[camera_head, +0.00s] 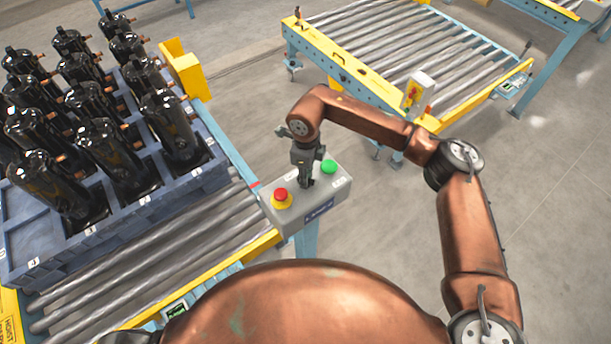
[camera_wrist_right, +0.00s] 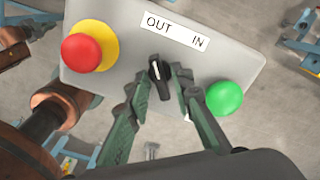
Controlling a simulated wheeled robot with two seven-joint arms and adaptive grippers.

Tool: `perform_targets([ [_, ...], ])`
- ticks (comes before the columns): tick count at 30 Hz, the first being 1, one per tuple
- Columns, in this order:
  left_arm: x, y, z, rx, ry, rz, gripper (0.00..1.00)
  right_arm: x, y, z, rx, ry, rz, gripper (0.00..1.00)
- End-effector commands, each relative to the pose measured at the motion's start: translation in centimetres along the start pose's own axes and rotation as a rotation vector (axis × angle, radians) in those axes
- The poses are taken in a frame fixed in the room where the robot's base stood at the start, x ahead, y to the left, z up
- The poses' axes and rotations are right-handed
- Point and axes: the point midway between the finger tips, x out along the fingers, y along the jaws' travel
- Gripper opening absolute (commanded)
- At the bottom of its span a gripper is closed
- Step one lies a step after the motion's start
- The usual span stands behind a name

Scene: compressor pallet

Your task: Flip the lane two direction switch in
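The control box (camera_head: 325,200) stands at the near end of the roller lane. My right gripper (camera_head: 306,178) reaches down to it from above. In the right wrist view, the black direction switch (camera_wrist_right: 160,78) sits below the OUT and IN labels (camera_wrist_right: 174,31). Its white mark leans slightly left, toward OUT. The right gripper's fingers (camera_wrist_right: 158,84) are partly closed, one on each side of the switch. I cannot tell whether both touch it. My left gripper is not in view.
A red button on a yellow collar (camera_wrist_right: 84,50) is left of the switch, and a green button (camera_wrist_right: 224,98) is right of it. A blue pallet (camera_head: 110,240) with several black compressors stands on the lane. Another roller conveyor (camera_head: 400,50) is behind. Open floor lies at right.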

Motion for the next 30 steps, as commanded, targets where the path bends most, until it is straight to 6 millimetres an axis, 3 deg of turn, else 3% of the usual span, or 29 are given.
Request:
perform_targets([
  [9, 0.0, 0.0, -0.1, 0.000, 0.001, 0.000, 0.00, 0.0, 0.0, 0.0, 0.000, 0.000, 0.000, 0.00],
  [22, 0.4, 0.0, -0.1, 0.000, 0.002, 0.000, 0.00, 0.0, -0.1, 0.0, 0.021, 0.000, -0.001, 0.00],
  [30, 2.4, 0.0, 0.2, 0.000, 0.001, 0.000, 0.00, 0.2, -0.1, 0.0, 0.153, -0.001, -0.002, 0.00],
])
